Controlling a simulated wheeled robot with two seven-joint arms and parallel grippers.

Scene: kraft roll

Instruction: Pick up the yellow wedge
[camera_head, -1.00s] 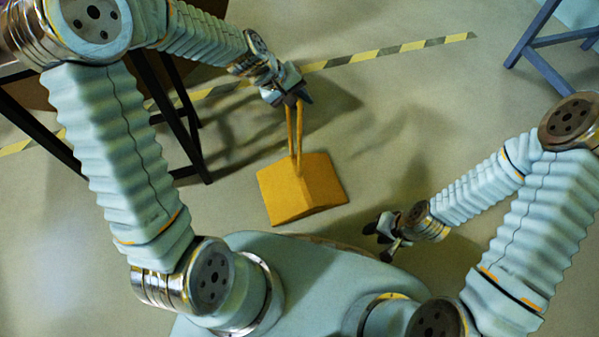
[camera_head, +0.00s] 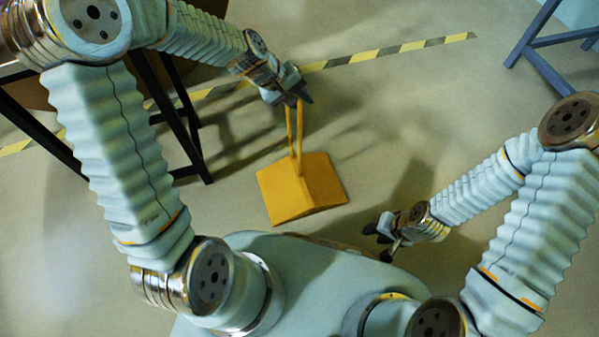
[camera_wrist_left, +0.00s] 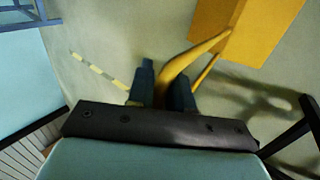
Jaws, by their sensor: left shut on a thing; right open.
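The yellow wedge (camera_head: 301,189) is a block with a sloped top and a tall looped handle (camera_head: 296,140). My left gripper (camera_head: 297,99) is shut on the top of the handle, with the block hanging below it. In the left wrist view, the handle passes between the two dark fingers of the left gripper (camera_wrist_left: 162,90), and the wedge (camera_wrist_left: 245,28) shows at the top right. The wedge appears clear of the floor, but its height is hard to tell. My right gripper (camera_head: 387,236) is open and empty, to the right of the wedge.
A dark-legged table (camera_head: 180,115) stands at the left, close to my left arm. A blue trestle leg (camera_head: 545,50) is at the top right. A yellow and black striped floor line (camera_head: 400,48) runs behind the wedge. The floor in the middle is open.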

